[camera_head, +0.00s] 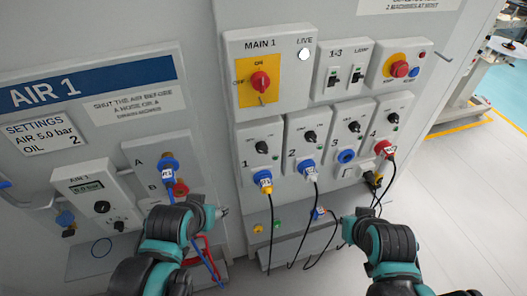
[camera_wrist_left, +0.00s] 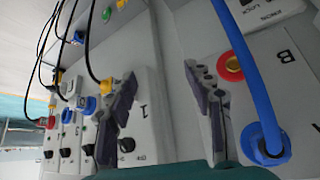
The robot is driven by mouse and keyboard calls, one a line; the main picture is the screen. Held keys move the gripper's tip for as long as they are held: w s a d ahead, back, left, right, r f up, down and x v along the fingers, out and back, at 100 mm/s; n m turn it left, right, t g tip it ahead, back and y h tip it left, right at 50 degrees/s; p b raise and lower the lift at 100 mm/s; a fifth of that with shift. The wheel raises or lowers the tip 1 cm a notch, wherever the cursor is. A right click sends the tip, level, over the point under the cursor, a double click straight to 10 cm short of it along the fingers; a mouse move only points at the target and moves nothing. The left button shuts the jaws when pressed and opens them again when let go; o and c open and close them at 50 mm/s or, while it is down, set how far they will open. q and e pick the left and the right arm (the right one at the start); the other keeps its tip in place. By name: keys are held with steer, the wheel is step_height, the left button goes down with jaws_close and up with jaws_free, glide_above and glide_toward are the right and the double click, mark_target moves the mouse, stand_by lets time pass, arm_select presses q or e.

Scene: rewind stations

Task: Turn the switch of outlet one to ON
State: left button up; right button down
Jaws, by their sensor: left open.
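Outlet one (camera_head: 259,158) is the leftmost of the grey outlet boxes below the MAIN 1 panel. Its black switch knob (camera_head: 262,147) sits above a blue socket with a yellow plug (camera_head: 265,183) in it. The knob's setting is too small to read. In the left wrist view the box marked 1 (camera_wrist_left: 147,115) and its dark knob (camera_wrist_left: 127,145) show beside and behind one finger. My left gripper (camera_wrist_left: 165,78) is open and empty, in front of the panel; in the head view it is below and left of outlet one. My right gripper (camera_head: 344,225) is mostly hidden by its arm.
Outlets 2, 3 and 4 stand to the right, with cables hanging from outlet 2's white plug (camera_head: 312,173) and outlet 4's red plug (camera_head: 384,149). A blue hose (camera_wrist_left: 238,65) runs close beside my left gripper. The red MAIN 1 switch (camera_head: 260,82) is above.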

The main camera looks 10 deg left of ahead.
arm_select(q)
steer(key=n+t+y+b, duration=0.2)
steer(key=t+y+b, duration=0.2)
steer(key=t+y, duration=0.45)
glide_toward(264, 152)
steer(key=w+a+t+h, duration=0.1)
steer(key=a+h, duration=0.1)
steer(key=shift+y, duration=0.25)
steer(key=x, duration=0.7)
steer(key=shift+w+d+f+b, duration=0.1)
steer(key=shift+w+b, duration=0.05)
steer(key=shift+b, duration=0.25)
steer(key=c, duration=1.1)
